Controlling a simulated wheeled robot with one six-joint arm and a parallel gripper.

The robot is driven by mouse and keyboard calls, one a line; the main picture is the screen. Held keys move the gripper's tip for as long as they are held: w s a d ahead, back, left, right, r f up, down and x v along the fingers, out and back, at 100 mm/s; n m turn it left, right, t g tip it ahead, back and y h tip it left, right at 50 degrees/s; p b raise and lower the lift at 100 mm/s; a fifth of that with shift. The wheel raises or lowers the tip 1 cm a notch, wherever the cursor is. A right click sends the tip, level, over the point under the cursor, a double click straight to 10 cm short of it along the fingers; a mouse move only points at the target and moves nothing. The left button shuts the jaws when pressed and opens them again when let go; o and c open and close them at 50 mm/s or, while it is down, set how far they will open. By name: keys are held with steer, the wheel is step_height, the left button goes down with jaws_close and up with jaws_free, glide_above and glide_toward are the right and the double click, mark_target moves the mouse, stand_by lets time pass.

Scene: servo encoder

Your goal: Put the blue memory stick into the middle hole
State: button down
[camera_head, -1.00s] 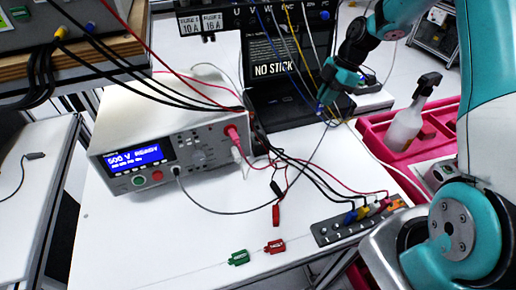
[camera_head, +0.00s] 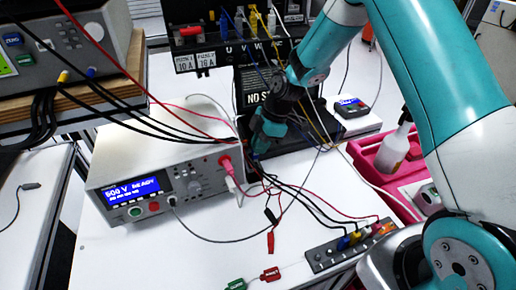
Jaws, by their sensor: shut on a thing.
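My gripper (camera_head: 257,147) is in the middle of the picture, in front of the dark panel (camera_head: 243,87) whose screen reads "NO S…", the rest covered by my arm. It is shut on a small blue thing at its tips, which looks like the blue memory stick (camera_head: 253,156); little of it shows. The gripper points down and left, just right of the white tester (camera_head: 150,180) reading "500 V READY". I cannot make out the middle hole, nor whether the stick touches anything. A red stick (camera_head: 270,274) and a green stick (camera_head: 237,284) lie at the table's front.
Black, red and yellow cables hang around my gripper and cross the white table (camera_head: 200,250). A grey socket strip (camera_head: 325,259) lies front right. A pink tray (camera_head: 370,160) with a spray bottle (camera_head: 393,148) stands at right. A small black box (camera_head: 352,108) sits behind.

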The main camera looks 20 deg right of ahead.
mark_target(257, 161)
steer(key=shift+a, duration=0.35)
steer(key=shift+f, duration=0.35)
step_height(257, 161, down, 2)
steer(key=shift+f+p, duration=0.15)
steer(key=shift+p, duration=0.55)
steer(key=shift+f, duration=0.3)
steer(key=shift+f, duration=0.2)
steer(key=c, duration=1.2)
jaws_free()
steer(key=shift+r, duration=0.1)
